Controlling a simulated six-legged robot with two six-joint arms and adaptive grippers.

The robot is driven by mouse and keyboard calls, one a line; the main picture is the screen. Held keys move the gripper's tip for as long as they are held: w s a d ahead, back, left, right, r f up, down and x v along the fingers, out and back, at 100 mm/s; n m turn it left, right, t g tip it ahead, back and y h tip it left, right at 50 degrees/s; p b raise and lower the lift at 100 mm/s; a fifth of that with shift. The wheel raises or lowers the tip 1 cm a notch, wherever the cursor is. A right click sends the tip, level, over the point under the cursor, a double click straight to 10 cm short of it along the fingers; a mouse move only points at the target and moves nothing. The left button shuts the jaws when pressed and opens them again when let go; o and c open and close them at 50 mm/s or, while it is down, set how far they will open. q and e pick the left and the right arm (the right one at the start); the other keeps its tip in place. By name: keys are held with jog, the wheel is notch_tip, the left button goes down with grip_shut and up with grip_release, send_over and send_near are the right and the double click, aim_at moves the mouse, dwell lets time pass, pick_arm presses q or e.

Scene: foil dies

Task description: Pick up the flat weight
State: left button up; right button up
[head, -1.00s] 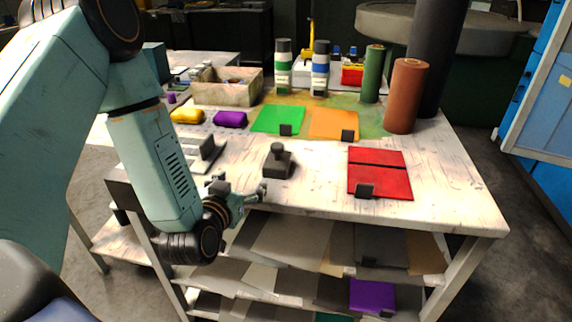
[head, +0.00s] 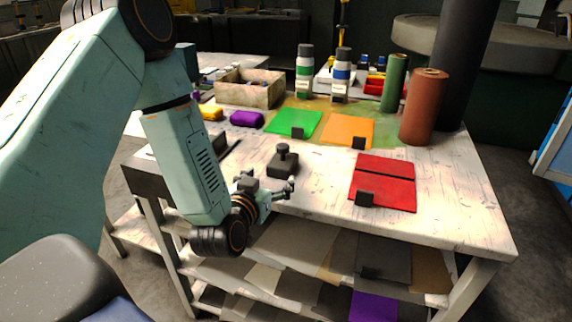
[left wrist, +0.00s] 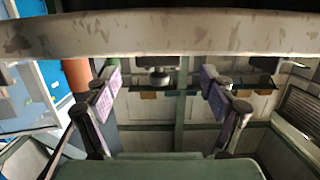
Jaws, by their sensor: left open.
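The flat weight (head: 283,163) is a dark block with a round knob on top. It stands upright on the pale worktable (head: 325,178), near its front edge. My left gripper (head: 270,184) is open and empty at the front edge, just in front of the weight and apart from it. In the left wrist view, the open fingers (left wrist: 160,92) show on both sides, with the dark weight (left wrist: 160,74) seen between them, farther off. My right gripper is not in view.
A red folder-like sheet (head: 384,180) lies right of the weight, with green (head: 293,122) and orange (head: 347,130) sheets behind. A brown roll (head: 424,108) stands at the right rear. A wooden box (head: 250,88) is at the back. The tabletop between weight and red sheet is clear.

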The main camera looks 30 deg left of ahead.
aim_at(281, 159)
pick_arm(q)
jog(key=x, duration=0.2)
jog(key=b+x, duration=0.1)
jog(key=x, duration=0.1)
jog(key=r+x, duration=0.1)
jog(key=x, duration=0.2)
jog(key=shift+w, duration=0.25)
jog(key=shift+d+r, duration=0.15)
jog(key=shift+c, duration=0.5)
grip_shut()
jog(key=shift+w+r, duration=0.1)
jog(key=shift+r, duration=0.1)
